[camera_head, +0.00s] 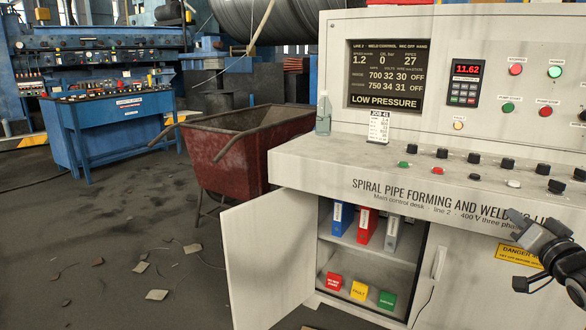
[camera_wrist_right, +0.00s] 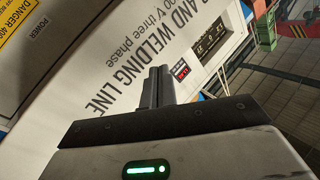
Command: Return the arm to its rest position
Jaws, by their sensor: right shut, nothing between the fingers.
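My right gripper (camera_head: 522,222) is at the right edge of the head view, in front of the lower front of the pale control desk (camera_head: 300,158). Its dark fingers are shut and empty, and they also show together in the right wrist view (camera_wrist_right: 158,86). The desk's front lettering lies beyond them there. The gripper appears apart from the desk, though the exact gap cannot be told. My left gripper is not in view.
An open cabinet door (camera_head: 268,262) sticks out at the desk's left. Inside are upright binders (camera_head: 366,224) and coloured boxes (camera_head: 359,291). A red cart (camera_head: 225,150) stands behind. The floor at left has scattered debris.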

